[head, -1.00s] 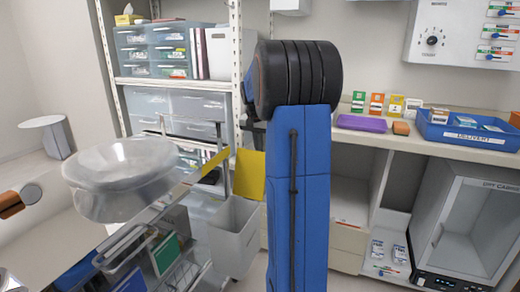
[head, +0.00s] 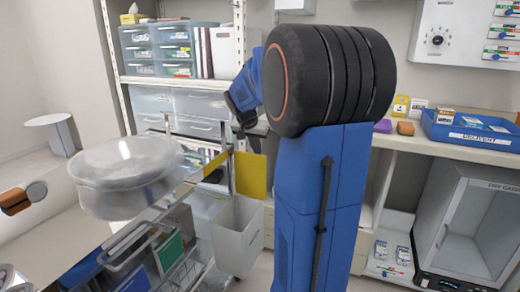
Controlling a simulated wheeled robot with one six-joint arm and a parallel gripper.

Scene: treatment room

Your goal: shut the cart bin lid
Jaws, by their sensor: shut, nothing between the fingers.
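The cart bin (head: 236,240) is a pale grey open-topped box on the end of the cart. Its yellow lid (head: 251,176) stands upright at the back of the bin, so the bin mouth is open. My gripper (head: 252,142) is shut and empty, just above the top edge of the lid. I cannot tell whether its tips touch the lid. My blue arm with its black ribbed joint stands close on the right and hides what is behind it.
The metal cart (head: 150,222) carries a large translucent covered bowl (head: 125,180). Drawer shelving (head: 160,50) stands behind. At the right, a counter holds a blue delivery tray (head: 470,132), with a glass-fronted cabinet (head: 470,225) below. Some floor shows beside the bin.

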